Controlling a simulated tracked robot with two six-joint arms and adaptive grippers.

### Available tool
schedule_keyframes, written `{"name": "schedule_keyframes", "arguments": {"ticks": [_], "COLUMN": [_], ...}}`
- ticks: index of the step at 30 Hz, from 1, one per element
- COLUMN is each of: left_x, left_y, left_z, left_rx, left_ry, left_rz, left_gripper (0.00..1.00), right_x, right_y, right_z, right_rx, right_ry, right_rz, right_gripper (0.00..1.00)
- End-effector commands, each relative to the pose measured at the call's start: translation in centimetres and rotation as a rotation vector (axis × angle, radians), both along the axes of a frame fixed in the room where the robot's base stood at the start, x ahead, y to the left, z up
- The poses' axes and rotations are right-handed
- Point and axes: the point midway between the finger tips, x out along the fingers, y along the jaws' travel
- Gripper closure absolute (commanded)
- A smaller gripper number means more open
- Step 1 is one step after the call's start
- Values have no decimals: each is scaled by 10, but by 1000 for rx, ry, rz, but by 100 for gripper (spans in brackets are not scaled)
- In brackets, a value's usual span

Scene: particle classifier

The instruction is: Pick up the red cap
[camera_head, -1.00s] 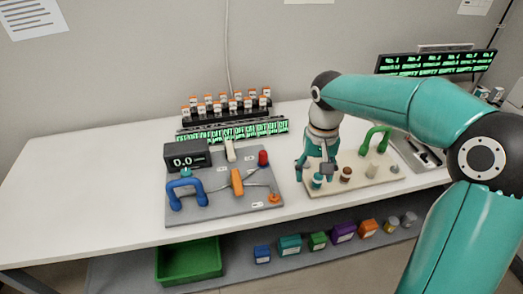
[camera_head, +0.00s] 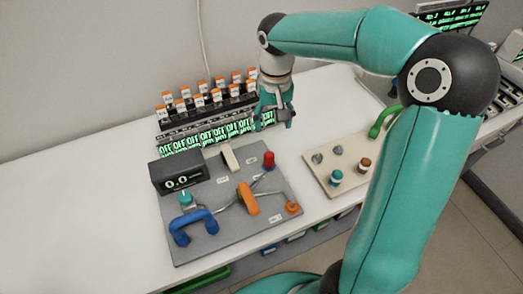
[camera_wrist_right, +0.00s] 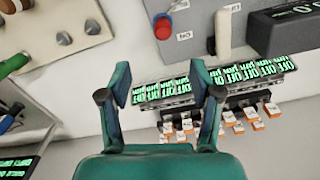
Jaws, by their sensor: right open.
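The red cap (camera_head: 269,159) stands upright at the back right corner of the grey panel (camera_head: 215,243). In the right wrist view the red cap (camera_wrist_right: 163,27) is near the top, beyond the fingertips. My right gripper (camera_head: 277,119) is open and empty. It is above the table, behind the cap and close to the green-lit display strip. In the wrist view its two fingers (camera_wrist_right: 160,95) are spread apart, with bare white table and part of the display between them. My left gripper is not in view.
Vials with orange-and-white caps (camera_head: 215,97) stand in a rack behind the display strip (camera_head: 206,137). A beige board (camera_head: 322,165) with knobs and a green handle (camera_head: 384,121) is right of the panel. A white lever (camera_head: 230,157) stands left of the cap. The table's left side is clear.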

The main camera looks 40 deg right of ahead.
Motion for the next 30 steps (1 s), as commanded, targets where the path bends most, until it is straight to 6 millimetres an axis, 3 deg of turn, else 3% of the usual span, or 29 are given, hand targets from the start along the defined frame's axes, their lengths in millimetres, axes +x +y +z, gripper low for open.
{"name": "schedule_keyframes", "arguments": {"ticks": [15,25,30], "left_x": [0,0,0], "left_y": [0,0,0], "left_z": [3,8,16], "left_rx": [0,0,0], "left_ry": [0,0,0], "left_rz": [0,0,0], "left_gripper": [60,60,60], "right_x": [-2,1,7], "right_y": [-2,-1,1], "right_z": [-97,-120,-143], "right_rx": [1,1,2], "right_ry": [7,5,7], "right_rz": [-7,-7,-5], "right_gripper": [36,36,36]}}
